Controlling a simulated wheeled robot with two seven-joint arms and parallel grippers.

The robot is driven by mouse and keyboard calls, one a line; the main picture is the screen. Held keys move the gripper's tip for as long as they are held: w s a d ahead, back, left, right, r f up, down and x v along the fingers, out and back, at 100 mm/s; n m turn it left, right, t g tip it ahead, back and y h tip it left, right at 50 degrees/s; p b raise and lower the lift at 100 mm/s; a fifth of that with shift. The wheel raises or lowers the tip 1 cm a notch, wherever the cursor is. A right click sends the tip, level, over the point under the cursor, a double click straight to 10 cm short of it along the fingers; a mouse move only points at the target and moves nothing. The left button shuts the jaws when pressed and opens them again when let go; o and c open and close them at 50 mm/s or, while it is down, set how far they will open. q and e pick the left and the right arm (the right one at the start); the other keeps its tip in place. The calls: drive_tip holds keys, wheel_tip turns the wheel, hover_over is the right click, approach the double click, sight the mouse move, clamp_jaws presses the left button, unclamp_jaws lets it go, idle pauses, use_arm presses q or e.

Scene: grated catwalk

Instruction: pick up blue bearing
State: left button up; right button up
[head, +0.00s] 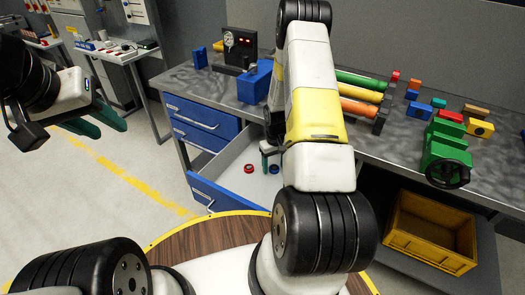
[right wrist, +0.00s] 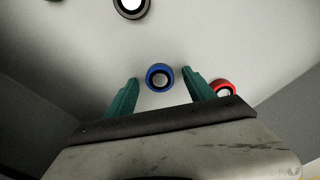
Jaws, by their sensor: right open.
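The blue bearing (right wrist: 150,78) is a small ring lying on the pale drawer floor. In the right wrist view it appears between the tips of my right gripper (right wrist: 161,80), with a gap on either side. That gripper is open and empty; whether its tips are level with the ring I cannot tell. In the head view the blue bearing (head: 274,169) lies in the open drawer (head: 228,172), just beside my right gripper (head: 268,158), partly hidden by my arm. My left gripper (head: 104,124) is open and empty over the floor at the left.
A red bearing (right wrist: 222,86) lies close to the right finger; a dark bearing (right wrist: 130,14) lies farther off. Drawer walls surround them. The workbench (head: 400,140) above carries a blue box (head: 254,84), coloured cylinders (head: 360,80) and a green vise (head: 446,152). A yellow crate (head: 430,232) stands at the lower right.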

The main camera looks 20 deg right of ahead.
clamp_jaws()
